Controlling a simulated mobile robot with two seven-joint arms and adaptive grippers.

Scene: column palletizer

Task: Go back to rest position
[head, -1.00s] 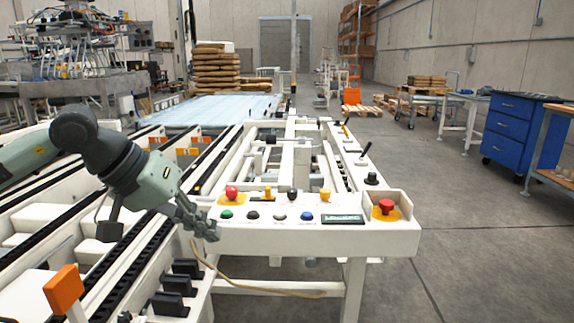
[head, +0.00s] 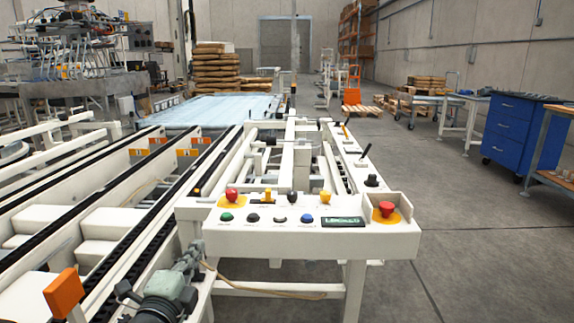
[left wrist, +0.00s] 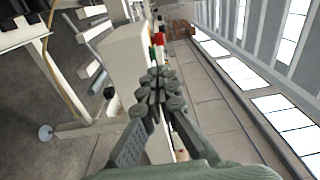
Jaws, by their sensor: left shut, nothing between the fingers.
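My left gripper (head: 190,254) is low in the head view, in front of and below the left end of the white control panel (head: 262,240). Its fingers point up and away, and it looks apart from the panel. In the left wrist view the fingers (left wrist: 157,85) are closed together with nothing between them. The panel's edge and a red button (left wrist: 158,39) show beyond the fingertips. In the head view the panel carries a red mushroom button (head: 387,208), a second red button (head: 232,194) and several small coloured buttons. My right gripper is not in view.
Conveyor rails (head: 120,262) run along the left, with an orange block (head: 63,291) at the near left. A brown cable (head: 265,291) hangs under the panel. A blue drawer cabinet (head: 510,130) stands at right. The grey floor right of the panel is clear.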

